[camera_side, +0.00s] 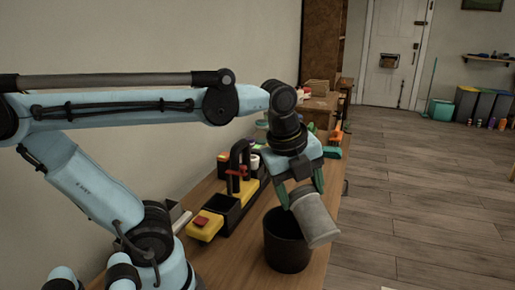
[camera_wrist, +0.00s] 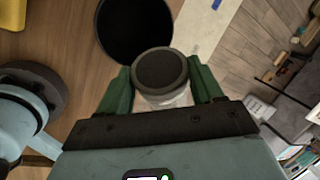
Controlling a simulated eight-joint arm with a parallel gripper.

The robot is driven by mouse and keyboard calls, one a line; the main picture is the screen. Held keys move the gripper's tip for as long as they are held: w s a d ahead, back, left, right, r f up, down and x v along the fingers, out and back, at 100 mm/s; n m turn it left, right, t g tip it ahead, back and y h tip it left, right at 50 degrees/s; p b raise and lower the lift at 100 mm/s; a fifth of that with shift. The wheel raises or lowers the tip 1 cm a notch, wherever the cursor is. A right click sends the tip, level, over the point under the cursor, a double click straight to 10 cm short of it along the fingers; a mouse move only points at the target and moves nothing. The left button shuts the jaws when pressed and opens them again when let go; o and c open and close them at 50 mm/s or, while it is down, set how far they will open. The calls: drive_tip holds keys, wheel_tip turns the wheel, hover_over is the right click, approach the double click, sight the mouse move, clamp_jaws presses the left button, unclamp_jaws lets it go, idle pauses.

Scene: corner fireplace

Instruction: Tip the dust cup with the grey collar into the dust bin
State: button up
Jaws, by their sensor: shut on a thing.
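My gripper (camera_side: 302,197) has green fingers shut on a pale grey dust cup (camera_side: 317,220). The cup is tilted in the side view, its lower end towards the right. In the wrist view the cup's round dark end with a grey rim (camera_wrist: 160,70) shows between the two fingers. The black dust bin (camera_side: 286,250) stands upright on the wooden table, just below and left of the cup. The cup overlaps the bin's right edge in the side view. The bin's dark open mouth (camera_wrist: 135,28) shows just beyond the cup in the wrist view. The cup's contents cannot be seen.
A yellow and black caddy (camera_side: 228,205) stands on the table (camera_side: 215,262) left of the bin. Small orange and green items (camera_side: 333,142) lie farther back. The table's right edge is close to the bin, with wooden floor (camera_side: 430,210) beyond.

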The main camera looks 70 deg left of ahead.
drive_tip(key=shift+f, duration=0.1)
idle(0.4)
drive_tip(key=shift+f+h, duration=0.2)
drive_tip(key=shift+h, duration=0.2)
drive_tip(key=shift+a+f+h, duration=0.1)
drive_tip(key=shift+f+h, duration=0.2)
drive_tip(key=shift+h, duration=0.1)
drive_tip(key=shift+f, duration=0.1)
idle(0.5)
drive_tip(key=shift+f+h, duration=0.2)
drive_tip(key=shift+h, duration=0.2)
drive_tip(key=shift+a+f, duration=0.1)
drive_tip(key=shift+f, duration=0.05)
drive_tip(key=shift+f+n+h, duration=0.2)
drive_tip(key=shift+n+h, duration=0.1)
drive_tip(key=shift+h, duration=0.1)
drive_tip(key=shift+f, duration=0.15)
idle(0.4)
